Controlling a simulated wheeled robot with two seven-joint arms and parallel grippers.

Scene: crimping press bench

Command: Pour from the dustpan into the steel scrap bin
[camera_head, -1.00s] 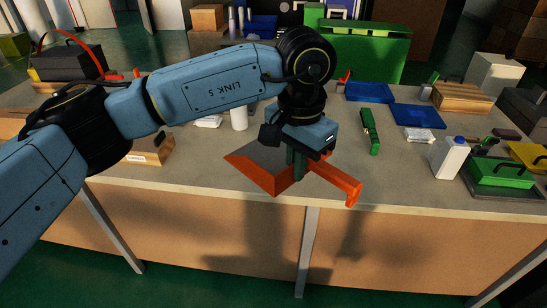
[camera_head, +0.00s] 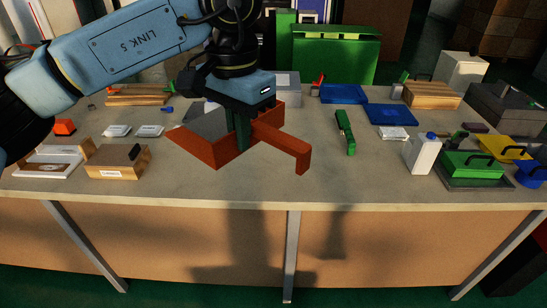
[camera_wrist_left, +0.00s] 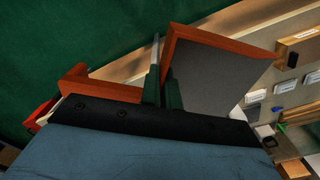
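The dustpan has an orange-red rim (camera_head: 212,152) and handle (camera_head: 285,146), with a grey pan floor. My left gripper (camera_head: 243,132) is shut on it near the base of the handle and holds it above the bench. In the left wrist view, the dustpan's dark floor (camera_wrist_left: 212,78) lies right of the gripper fingers (camera_wrist_left: 160,78); I cannot make out any scrap on it. A grey box (camera_head: 287,82) stands behind the dustpan, partly hidden by the gripper; I cannot tell whether it is the steel scrap bin. My right gripper is not in view.
A wooden block (camera_head: 118,162) and white tray (camera_head: 50,160) lie left on the bench. A green bar (camera_head: 345,132), white jug (camera_head: 422,153), blue trays (camera_head: 343,94) and green box (camera_head: 472,165) lie right. The bench front centre (camera_head: 330,190) is clear. A large green bin (camera_head: 336,54) stands behind.

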